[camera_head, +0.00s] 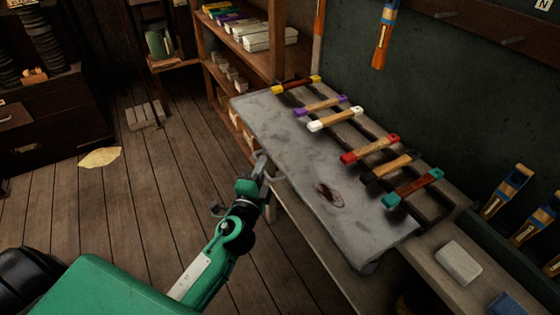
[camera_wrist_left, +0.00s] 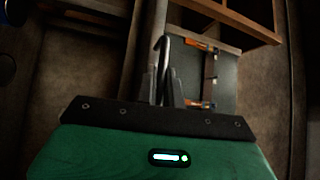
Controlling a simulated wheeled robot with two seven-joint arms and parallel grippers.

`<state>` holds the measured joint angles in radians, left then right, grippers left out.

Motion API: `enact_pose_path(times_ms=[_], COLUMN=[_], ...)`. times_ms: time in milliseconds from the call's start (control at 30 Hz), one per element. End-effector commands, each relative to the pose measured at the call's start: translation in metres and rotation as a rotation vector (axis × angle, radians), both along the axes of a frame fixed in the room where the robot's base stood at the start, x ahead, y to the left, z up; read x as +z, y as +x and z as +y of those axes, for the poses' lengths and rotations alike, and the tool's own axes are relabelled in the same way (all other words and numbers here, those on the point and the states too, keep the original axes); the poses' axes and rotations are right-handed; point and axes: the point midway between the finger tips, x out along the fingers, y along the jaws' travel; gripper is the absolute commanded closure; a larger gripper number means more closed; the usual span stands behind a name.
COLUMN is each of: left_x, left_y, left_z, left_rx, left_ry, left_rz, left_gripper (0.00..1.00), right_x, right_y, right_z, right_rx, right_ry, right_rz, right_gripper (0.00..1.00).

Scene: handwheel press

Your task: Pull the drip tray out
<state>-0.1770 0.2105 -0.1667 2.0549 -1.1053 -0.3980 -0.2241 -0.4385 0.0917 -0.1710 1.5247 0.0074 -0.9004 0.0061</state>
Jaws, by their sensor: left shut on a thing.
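My left gripper (camera_head: 261,166) is low at the left edge of the grey stone-topped bench (camera_head: 270,135). In the left wrist view its fingers (camera_wrist_left: 164,76) are shut on a bent metal handle (camera_wrist_left: 163,46). In the head view the bench top and my gripper hide most or all of the tray. My right gripper is in neither view.
Several colour-ended bars (camera_head: 368,149) lie on dark rails on the bench top. A wooden shelf unit (camera_head: 277,40) stands behind the bench. The plank floor (camera_head: 150,215) left of the bench is mostly open, with a pale scrap (camera_head: 100,157) on it.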

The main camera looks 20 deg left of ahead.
Motion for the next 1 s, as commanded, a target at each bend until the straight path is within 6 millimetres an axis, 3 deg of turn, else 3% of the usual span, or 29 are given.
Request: enact_pose_path(times_ms=[200, 567, 600, 1000], left_x=[-0.001, -0.001, -0.001, -0.002], left_y=[-0.014, -0.015, -0.015, -0.02], left_z=[0.011, 0.012, 0.012, 0.011], left_rx=[0.0, 0.0, 0.0, 0.0], left_ry=[0.0, -0.001, -0.001, -0.001], left_rz=[0.002, 0.002, 0.002, 0.002], left_gripper=[1.0, 1.0, 0.83, 0.82], right_x=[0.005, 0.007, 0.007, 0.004], right_y=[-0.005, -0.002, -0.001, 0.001], right_z=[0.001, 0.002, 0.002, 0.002], right_rx=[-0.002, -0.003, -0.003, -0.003], right_ry=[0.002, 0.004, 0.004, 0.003], right_rz=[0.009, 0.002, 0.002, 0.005], right_gripper=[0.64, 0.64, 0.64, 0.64])
